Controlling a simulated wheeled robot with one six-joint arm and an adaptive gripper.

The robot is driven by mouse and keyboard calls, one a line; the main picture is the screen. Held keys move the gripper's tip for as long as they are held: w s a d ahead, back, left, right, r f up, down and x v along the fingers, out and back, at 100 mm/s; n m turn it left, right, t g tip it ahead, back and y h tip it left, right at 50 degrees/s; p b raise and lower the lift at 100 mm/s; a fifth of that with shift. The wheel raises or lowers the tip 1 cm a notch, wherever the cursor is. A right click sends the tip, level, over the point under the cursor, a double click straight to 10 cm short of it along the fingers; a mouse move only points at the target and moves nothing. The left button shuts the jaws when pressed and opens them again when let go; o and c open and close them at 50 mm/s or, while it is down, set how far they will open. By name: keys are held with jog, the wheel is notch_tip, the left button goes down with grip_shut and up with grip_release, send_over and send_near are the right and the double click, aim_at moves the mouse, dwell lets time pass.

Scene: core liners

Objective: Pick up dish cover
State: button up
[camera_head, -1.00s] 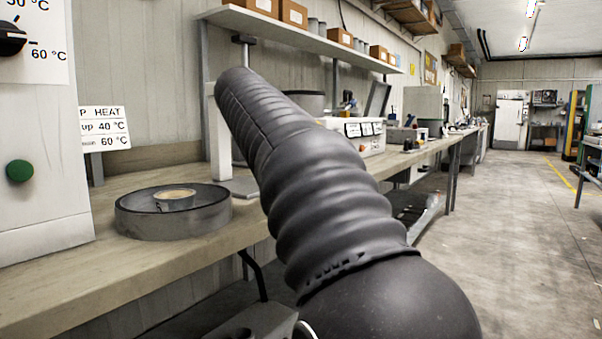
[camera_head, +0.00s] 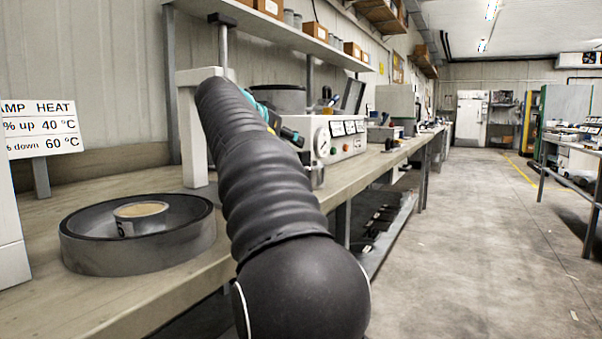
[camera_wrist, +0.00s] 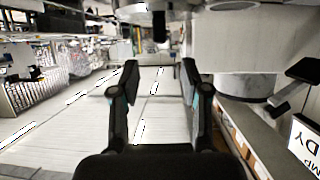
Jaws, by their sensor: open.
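A round, shallow grey dish (camera_head: 180,254) with a dark rim sits on the bench at left in the head view. A small cup with a tan top (camera_head: 141,211) stands inside it. No separate dish cover can be made out with certainty; clear glass over the dish cannot be ruled out. My gripper (camera_wrist: 160,80) is open and empty in the wrist view, its two fingers wide apart. In the head view my dark arm hides most of it; teal and black parts show beyond the arm, over the bench right of the dish, well apart from it.
The wooden bench (camera_head: 105,297) runs along the wall. A control box (camera_head: 345,140) and a dark round pot (camera_head: 278,98) stand farther back. A white post (camera_head: 193,130) rises behind the dish. A shelf (camera_head: 300,38) hangs above.

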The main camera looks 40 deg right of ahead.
aim_at(303, 151)
jog(key=x, duration=0.3)
jog(key=shift+s, duration=0.1)
jog(key=shift+f+x, duration=0.1)
jog(key=shift+x, duration=1.2)
jog(key=shift+f+x, duration=0.15)
jog(key=shift+x, duration=1.2)
jog(key=shift+a+r, duration=0.1)
jog(key=shift+a, duration=0.1)
grip_shut()
